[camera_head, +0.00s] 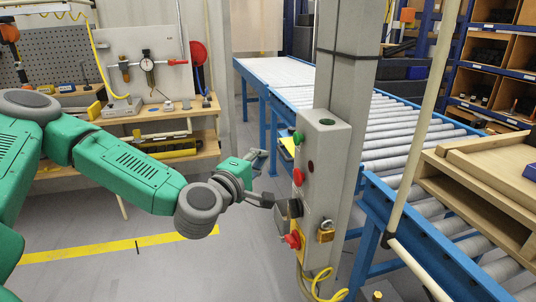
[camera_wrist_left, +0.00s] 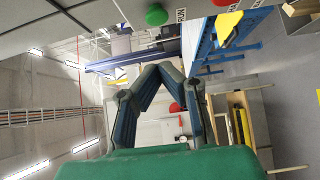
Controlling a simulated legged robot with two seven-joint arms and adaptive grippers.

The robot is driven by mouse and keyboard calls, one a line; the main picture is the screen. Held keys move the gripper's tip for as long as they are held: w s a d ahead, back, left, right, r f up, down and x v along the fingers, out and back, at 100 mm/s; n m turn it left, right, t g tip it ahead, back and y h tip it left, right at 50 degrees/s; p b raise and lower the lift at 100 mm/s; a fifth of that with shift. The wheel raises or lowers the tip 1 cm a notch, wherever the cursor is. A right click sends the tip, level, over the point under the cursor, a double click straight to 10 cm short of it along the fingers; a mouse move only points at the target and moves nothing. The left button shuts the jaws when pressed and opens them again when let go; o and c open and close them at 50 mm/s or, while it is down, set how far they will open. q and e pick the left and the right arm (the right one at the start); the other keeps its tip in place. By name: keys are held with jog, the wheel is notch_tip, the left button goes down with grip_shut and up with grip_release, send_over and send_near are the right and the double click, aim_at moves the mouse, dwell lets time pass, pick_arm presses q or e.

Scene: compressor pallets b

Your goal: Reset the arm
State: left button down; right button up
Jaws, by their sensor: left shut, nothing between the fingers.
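My left arm comes in from the left in the head view, with its green links and grey joints. My left gripper (camera_head: 258,180) is just left of the grey control box on the post. In the left wrist view my left gripper (camera_wrist_left: 158,70) shows its two dark, jointed fingers bent inward with the tips together; it is shut and empty. The control box (camera_head: 325,150) has a green button (camera_head: 298,137), red buttons and a yellow padlock (camera_head: 326,232). The green button (camera_wrist_left: 156,15) also shows at the top of the left wrist view. My right gripper is not in view.
A blue-framed roller conveyor (camera_head: 400,133) runs behind the post. A wooden crate (camera_head: 480,190) sits on it at right. A workbench (camera_head: 160,112) with tools stands at back left. Shelves (camera_head: 495,60) stand at back right. The grey floor with a yellow line (camera_head: 100,250) is open below my arm.

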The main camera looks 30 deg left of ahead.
pick_arm(q)
jog(key=s+d+f+m+g+h+b, duration=0.25)
jog(key=s+d+f+m, duration=0.2)
jog(key=f, duration=0.55)
jog(key=s+d+f+m+g+h+b, duration=0.1)
jog(key=s+d+f+m+g, duration=0.35)
jog(key=f, duration=0.45)
jog(key=s+d+f+m+g+h+b, duration=0.1)
jog(key=s+d+f+m+g+h, duration=0.15)
jog(key=s+d+f, duration=0.55)
jog(key=s+a+f+m+g+y+b, duration=0.2)
jog(key=s+a+f+m+g, duration=0.2)
jog(key=s+f, duration=0.3)
jog(key=s+a+f+m+g+y+b, duration=0.2)
jog(key=s+a+f, duration=0.4)
jog(key=f, duration=0.3)
jog(key=shift+s+a+m+g+y, duration=0.4)
jog(key=shift+s+m+g+y, duration=0.1)
jog(key=shift+s+m+g, duration=0.4)
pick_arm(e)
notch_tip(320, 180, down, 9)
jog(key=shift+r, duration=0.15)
